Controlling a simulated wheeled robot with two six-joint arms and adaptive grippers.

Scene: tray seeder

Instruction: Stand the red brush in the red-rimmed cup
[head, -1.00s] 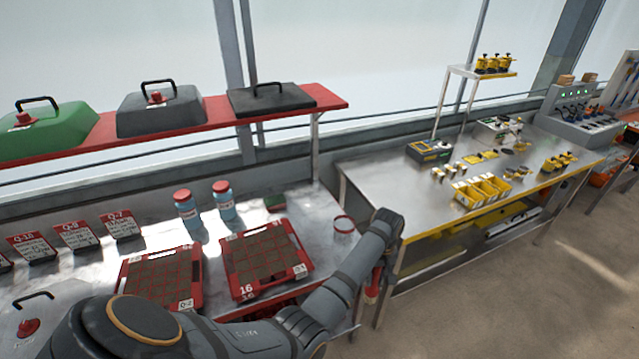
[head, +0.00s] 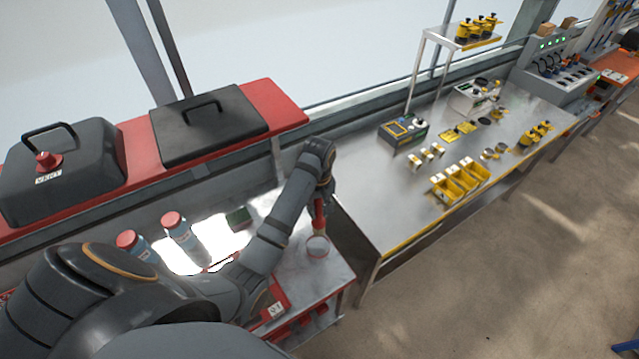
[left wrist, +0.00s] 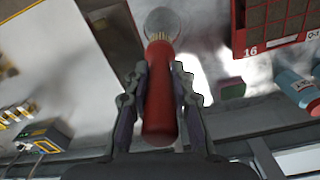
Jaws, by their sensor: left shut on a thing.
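My left gripper (left wrist: 162,84) is shut on the red brush (left wrist: 160,105), gripping its red handle between both fingers. In the head view the brush (head: 319,213) hangs close to upright with its pale bristles down. The red-rimmed cup (head: 318,251) stands on the metal bench near its right end. The bristle end is at the cup's rim in the head view; I cannot tell whether it is above the rim or inside. In the left wrist view the cup (left wrist: 161,16) lies just beyond the bristles. My right gripper is not in view.
Two red-capped blue bottles (head: 178,231) and a green block (head: 238,218) stand left of the cup. Red seed trays (left wrist: 272,45) are partly hidden by my arm. A red shelf (head: 278,106) runs behind. A second bench (head: 368,205) is at right, across a gap.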

